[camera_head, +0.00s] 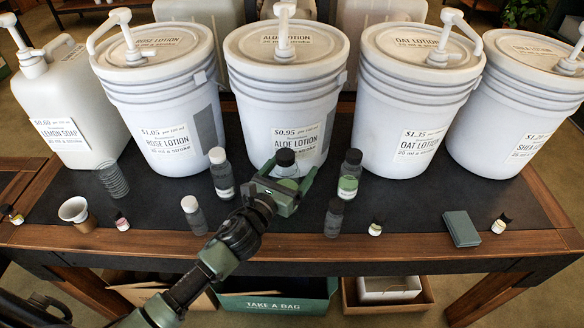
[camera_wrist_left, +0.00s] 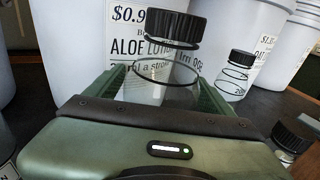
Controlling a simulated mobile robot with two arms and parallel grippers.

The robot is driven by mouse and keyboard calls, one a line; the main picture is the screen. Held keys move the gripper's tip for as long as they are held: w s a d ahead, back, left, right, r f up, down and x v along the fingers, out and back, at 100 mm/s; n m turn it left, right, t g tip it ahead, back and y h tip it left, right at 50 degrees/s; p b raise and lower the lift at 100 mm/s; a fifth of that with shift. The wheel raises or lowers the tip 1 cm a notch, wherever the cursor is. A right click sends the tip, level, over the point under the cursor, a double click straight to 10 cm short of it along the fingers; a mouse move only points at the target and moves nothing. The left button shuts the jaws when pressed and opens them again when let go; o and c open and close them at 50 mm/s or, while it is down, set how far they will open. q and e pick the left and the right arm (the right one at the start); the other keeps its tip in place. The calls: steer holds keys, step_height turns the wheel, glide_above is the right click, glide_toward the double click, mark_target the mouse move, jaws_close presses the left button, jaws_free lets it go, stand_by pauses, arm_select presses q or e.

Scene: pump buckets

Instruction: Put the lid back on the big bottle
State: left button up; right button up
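A clear bottle with a black lid (camera_head: 285,157) stands in front of the aloe lotion bucket, and the lid also shows in the left wrist view (camera_wrist_left: 175,25). Whether the lid is seated on the bottle is unclear. My left gripper (camera_head: 287,182) has its fingers on both sides of this bottle, below the lid; in the left wrist view the fingers (camera_wrist_left: 165,92) lie close to its sides. Contact cannot be told. The lower bottle is hidden behind the gripper. A white-lidded bottle (camera_head: 221,175) stands to the left, a green-filled bottle (camera_head: 348,180) to the right. My right gripper is not in view.
Small bottles (camera_head: 193,215) and (camera_head: 334,219) stand on the dark tabletop (camera_head: 400,200) either side of my left arm. Large pump buckets (camera_head: 285,85) line the back. A white cup (camera_head: 74,209) is at the left, a green box (camera_head: 461,229) at the right.

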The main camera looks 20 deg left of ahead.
arm_select(q)
steer(key=shift+r, duration=0.1)
steer(key=b+v, duration=0.1)
steer(key=v, duration=1.1)
stand_by(0.4)
